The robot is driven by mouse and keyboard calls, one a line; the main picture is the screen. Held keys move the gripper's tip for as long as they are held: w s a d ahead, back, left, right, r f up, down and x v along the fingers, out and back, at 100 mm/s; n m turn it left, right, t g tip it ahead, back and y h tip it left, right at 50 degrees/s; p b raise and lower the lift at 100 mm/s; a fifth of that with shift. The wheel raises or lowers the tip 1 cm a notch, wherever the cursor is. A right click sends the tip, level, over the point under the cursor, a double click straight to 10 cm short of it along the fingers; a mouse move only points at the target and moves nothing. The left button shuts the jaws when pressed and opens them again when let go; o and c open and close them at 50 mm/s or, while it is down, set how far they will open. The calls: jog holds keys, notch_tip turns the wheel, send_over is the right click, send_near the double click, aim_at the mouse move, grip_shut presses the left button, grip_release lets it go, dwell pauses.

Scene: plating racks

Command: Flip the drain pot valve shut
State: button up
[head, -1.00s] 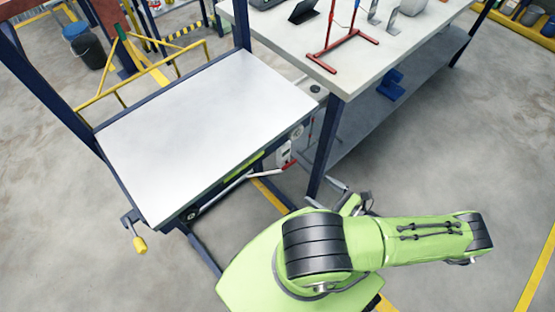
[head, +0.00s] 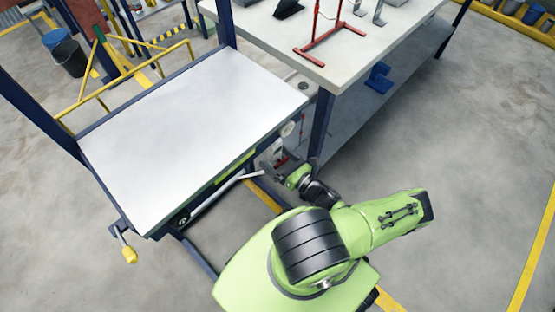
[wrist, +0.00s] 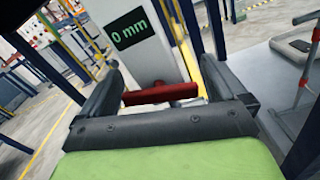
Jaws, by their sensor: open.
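A red lever handle (wrist: 160,95) lies crosswise in the wrist view, in front of a white unit (wrist: 145,52) with a dark display reading "0 mm". I take this handle to be the drain pot valve. My gripper (wrist: 163,72) is open, with one dark finger to each side of the red handle and no visible contact. The handle looks roughly level.
The white-topped bench (head: 190,125) fills the left. A grey-topped table (head: 365,45) with a red stand (head: 325,40) is at the upper right; its dark leg (head: 321,125) is close to my gripper. A yellow crank handle (head: 129,254) projects at the front left. Floor on the right is clear.

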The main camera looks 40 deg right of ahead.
jog(key=shift+c, duration=0.5)
jog(key=c, duration=0.9)
jog(key=shift+n, duration=1.5)
jog(key=shift+c, duration=0.3)
jog(key=o, duration=1.1)
jog(key=shift+c, duration=0.2)
jog(key=s+p, duration=0.1)
jog(key=s, duration=1.4)
jog(key=shift+s+d+p, duration=0.25)
jog(key=shift+s+p, duration=0.1)
jog(key=shift+p, duration=0.05)
